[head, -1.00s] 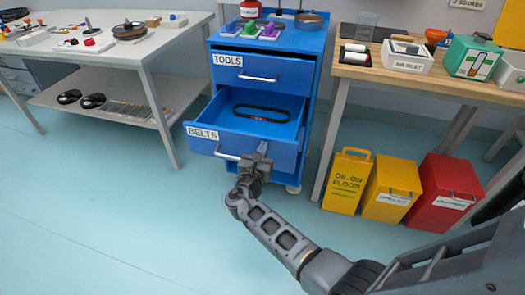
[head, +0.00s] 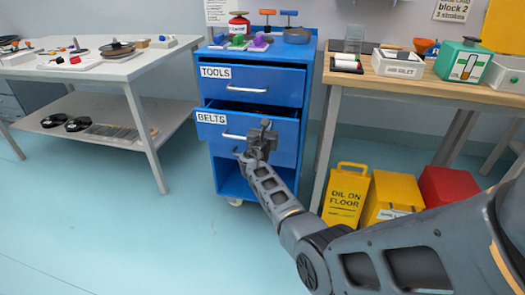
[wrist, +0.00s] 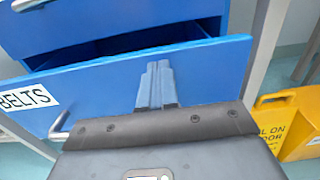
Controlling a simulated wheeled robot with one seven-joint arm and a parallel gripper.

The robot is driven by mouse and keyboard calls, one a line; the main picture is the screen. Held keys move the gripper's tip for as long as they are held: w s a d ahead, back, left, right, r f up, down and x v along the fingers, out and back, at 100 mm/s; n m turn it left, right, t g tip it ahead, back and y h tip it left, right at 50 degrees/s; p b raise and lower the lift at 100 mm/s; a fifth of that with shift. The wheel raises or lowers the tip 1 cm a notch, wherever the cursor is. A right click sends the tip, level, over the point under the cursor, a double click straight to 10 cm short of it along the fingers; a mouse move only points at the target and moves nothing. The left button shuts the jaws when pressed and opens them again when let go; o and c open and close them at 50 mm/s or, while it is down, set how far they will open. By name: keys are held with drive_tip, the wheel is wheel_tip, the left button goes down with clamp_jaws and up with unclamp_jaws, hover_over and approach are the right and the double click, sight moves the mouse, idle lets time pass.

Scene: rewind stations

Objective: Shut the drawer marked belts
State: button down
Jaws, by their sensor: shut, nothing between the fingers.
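The blue drawer marked BELTS (head: 220,134) is the lower drawer of a blue cabinet. It stands partly out, with a dark gap above its front. The wrist view shows its front (wrist: 205,75) close up, with the BELTS label at left and its bar handle (wrist: 60,124) below. My gripper (head: 265,127) is at the right part of the drawer front, right of the handle. Its fingers (wrist: 156,84) are shut and empty, pointing at the front near its upper edge. They appear to touch it, but exact contact is hard to tell.
The TOOLS drawer (head: 275,88) is directly above. A white table (head: 130,68) stands left of the cabinet, and a wooden-topped bench (head: 365,78) stands right. The floor in front of the cabinet is clear.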

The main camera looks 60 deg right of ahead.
drive_tip(key=b+x, duration=0.5)
drive_tip(key=x, duration=0.4)
drive_tip(key=shift+s+d+r, duration=0.1)
drive_tip(key=shift+r, duration=0.1)
drive_tip(key=p+v, duration=0.5)
drive_tip(key=v, duration=0.9)
drive_tip(key=shift+a+f, duration=0.25)
drive_tip(key=shift+a, duration=0.1)
